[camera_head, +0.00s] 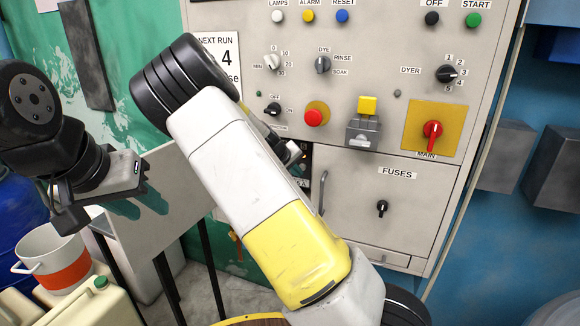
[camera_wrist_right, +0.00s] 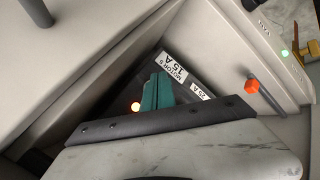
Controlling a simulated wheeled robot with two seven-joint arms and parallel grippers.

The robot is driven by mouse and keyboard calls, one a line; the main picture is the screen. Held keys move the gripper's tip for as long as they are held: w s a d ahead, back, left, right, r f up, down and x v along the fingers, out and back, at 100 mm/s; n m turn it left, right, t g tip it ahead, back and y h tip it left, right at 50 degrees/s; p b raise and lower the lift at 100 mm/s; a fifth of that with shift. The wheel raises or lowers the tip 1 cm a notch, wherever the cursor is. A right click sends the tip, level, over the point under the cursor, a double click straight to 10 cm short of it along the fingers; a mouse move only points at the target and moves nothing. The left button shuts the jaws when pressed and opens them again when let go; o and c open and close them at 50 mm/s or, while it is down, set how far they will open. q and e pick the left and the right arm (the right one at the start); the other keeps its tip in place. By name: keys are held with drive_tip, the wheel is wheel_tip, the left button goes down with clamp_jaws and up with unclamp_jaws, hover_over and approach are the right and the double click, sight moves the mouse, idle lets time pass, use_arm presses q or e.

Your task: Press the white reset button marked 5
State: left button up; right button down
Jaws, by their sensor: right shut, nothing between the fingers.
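In the right wrist view a white label reading "MOTOR 5 15 A" (camera_wrist_right: 173,67) is on a dark surface inside a recess. My right gripper (camera_wrist_right: 157,90) has its teal fingers together and empty, pointing into the recess just below the label. I cannot make out a white button marked 5; the fingers may cover it. In the head view my right forearm hides most of that gripper, beside the fuses door (camera_head: 370,180). My left gripper (camera_head: 138,203) is open and empty at the left.
In the head view the control panel (camera_head: 400,60) carries knobs, a red stop button (camera_head: 314,117) and a red main switch (camera_head: 432,130). A bucket (camera_head: 55,258) stands lower left.

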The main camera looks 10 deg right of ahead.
drive_tip(key=shift+w+d+r, duration=0.3)
drive_tip(key=shift+d+r, duration=0.05)
drive_tip(key=shift+r, duration=0.05)
drive_tip(key=shift+w, duration=0.1)
drive_tip(key=shift+w+d, duration=0.15)
drive_tip(key=shift+w, duration=0.1)
drive_tip(key=shift+w+d, duration=0.1)
idle(0.3)
idle(0.4)
drive_tip(key=s+a, duration=0.4)
drive_tip(key=s, duration=0.2)
drive_tip(key=shift+f, duration=0.15)
idle(0.6)
